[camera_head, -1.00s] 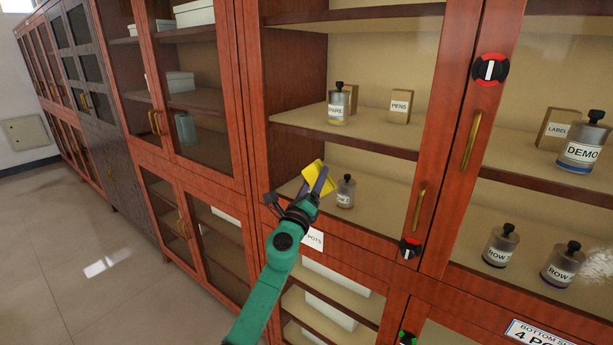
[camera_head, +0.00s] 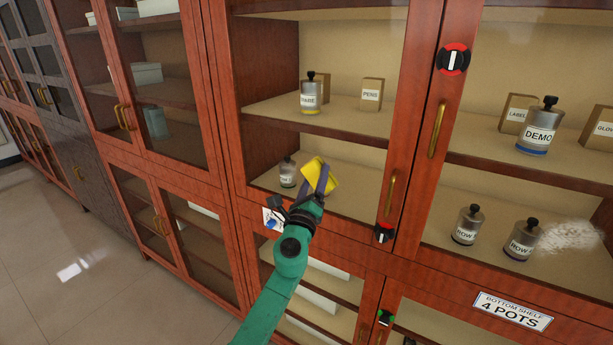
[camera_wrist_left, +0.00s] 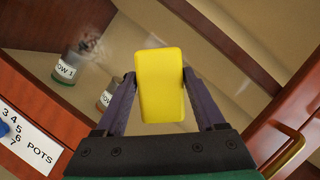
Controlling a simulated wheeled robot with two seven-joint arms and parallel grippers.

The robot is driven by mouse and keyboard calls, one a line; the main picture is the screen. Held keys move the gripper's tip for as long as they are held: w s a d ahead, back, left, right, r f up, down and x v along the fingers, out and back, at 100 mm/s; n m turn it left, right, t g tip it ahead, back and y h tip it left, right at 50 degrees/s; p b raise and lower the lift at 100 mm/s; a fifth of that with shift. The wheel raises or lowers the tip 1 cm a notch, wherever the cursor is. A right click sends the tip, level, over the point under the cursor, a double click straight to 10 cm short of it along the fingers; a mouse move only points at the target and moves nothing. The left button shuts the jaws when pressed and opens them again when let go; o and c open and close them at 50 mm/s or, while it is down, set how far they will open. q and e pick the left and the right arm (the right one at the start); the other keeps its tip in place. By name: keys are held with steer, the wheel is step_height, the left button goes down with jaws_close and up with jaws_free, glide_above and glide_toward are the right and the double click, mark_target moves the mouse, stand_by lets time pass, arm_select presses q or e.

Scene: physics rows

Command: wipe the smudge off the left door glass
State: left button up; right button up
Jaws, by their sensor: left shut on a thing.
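My left gripper (camera_head: 318,186) is shut on a yellow wiping block (camera_head: 322,174), in front of the left door glass (camera_head: 345,140) at lower-shelf height. In the left wrist view the block (camera_wrist_left: 160,85) sits between the fingers of the gripper (camera_wrist_left: 165,95). Whether it touches the glass I cannot tell. A faint grey smudge (camera_wrist_left: 90,45) shows there above a pot labelled ROW 1 (camera_wrist_left: 65,68); in the head view I cannot make it out on the left glass. A whitish smear (camera_head: 572,236) shows in the right-hand door area. My right gripper is not in view.
The left door has a brass handle (camera_head: 391,195) and a red-black lock (camera_head: 384,234) at its right edge. Another handle (camera_head: 437,131) stands on the right door. A pots card (camera_head: 272,219) is beside my wrist. Open floor (camera_head: 60,260) lies at the left.

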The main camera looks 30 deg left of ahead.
mark_target(304, 176)
arm_select(q)
steer(key=shift+a+b, duration=0.35)
steer(key=shift+a, duration=1.3)
steer(key=shift+a+r+b, duration=0.15)
steer(key=shift+a+b, duration=0.35)
steer(key=shift+a, duration=0.8)
steer(key=shift+a+b, duration=0.3)
steer(key=shift+a, duration=0.9)
steer(key=shift+c, duration=0.6)
steer(key=shift+a+r+b, duration=0.1)
steer(key=shift+a+b, duration=0.2)
steer(key=shift+a, duration=0.25)
steer(key=shift+a+b, duration=0.35)
steer(key=shift+a, duration=0.7)
steer(key=shift+c, duration=0.7)
steer(key=shift+a+b, duration=0.3)
steer(key=shift+a, duration=0.2)
steer(key=shift+s+f+p, duration=0.2)
steer(key=shift+p, duration=0.2)
steer(key=shift+s+a+f, duration=0.2)
steer(key=shift+s, duration=0.1)
steer(key=shift+s+d+r+p, duration=0.15)
steer(key=shift+s+p, duration=0.15)
steer(key=shift+s, duration=1.5)
steer(key=shift+s+d+p, duration=0.1)
steer(key=shift+s+p, duration=0.2)
steer(key=shift+s, duration=1.5)
